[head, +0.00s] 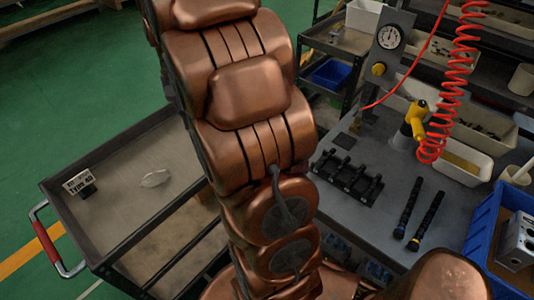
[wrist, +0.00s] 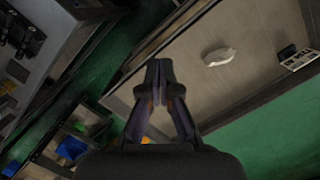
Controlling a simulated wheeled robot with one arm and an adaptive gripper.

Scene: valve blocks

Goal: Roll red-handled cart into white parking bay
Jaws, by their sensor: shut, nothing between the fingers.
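The red-handled cart has a dark-rimmed grey tray (head: 125,243) at the left of the head view. Its red handle (head: 47,238) is on the tray's left end. The tray also fills the upper right of the wrist view (wrist: 245,85). My gripper (wrist: 158,68) is shut and empty, and appears over the tray's near edge in the wrist view. It is outside the head view, where my copper arm crosses the middle and hides part of the cart. A short pale floor line (head: 90,289) shows at the lower left; I cannot tell whether it belongs to the white parking bay.
A "Type 40" label block (head: 80,184) and a small pale oval item (head: 156,178) lie on the tray. A grey workbench (head: 375,215) with tools, bins and a red coiled hose (head: 457,70) stands right. Green floor (head: 75,95) is open at upper left.

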